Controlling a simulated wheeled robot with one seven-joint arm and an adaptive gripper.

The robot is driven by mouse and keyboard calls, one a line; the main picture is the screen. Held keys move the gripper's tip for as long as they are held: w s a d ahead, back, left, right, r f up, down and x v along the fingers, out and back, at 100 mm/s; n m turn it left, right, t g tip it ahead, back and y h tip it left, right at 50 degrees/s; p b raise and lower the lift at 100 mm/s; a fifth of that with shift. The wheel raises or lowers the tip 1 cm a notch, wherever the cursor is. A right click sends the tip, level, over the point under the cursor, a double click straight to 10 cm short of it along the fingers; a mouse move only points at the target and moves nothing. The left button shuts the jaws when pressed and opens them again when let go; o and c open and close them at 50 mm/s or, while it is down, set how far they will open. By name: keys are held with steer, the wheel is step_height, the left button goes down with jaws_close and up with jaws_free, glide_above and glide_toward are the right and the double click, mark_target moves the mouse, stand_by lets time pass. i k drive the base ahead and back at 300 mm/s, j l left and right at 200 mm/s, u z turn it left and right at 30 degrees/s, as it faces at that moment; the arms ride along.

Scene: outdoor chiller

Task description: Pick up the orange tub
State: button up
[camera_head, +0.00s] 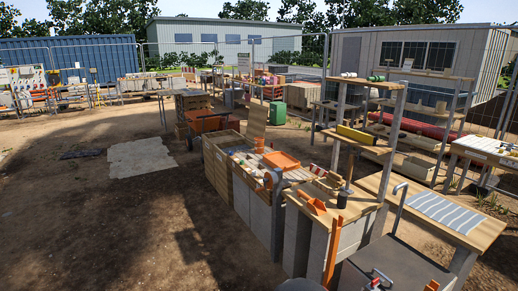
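An orange tub (282,159), shallow and box-like, sits on the cluttered wooden worktop just right of the picture's middle. Small items lie close around it, and its inside is too small to make out. My gripper cannot be made out in this view.
An orange cone-like item (260,145) stands behind the tub and an orange scoop-like piece (312,202) lies nearer. Wooden shelving (340,130) rises to the right. A grey-topped table (398,266) stands at the front right. Bare dirt ground (110,220) is open on the left.

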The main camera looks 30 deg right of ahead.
mark_target(259, 146)
steer(key=i+l+z, duration=0.3)
steer(key=i, duration=0.55)
steer(key=i+z, duration=0.3)
steer(key=i, duration=2.65)
steer(key=i+z, duration=0.15)
steer(key=i, duration=0.8)
steer(key=i+j+z, duration=0.15)
steer(key=i, duration=0.8)
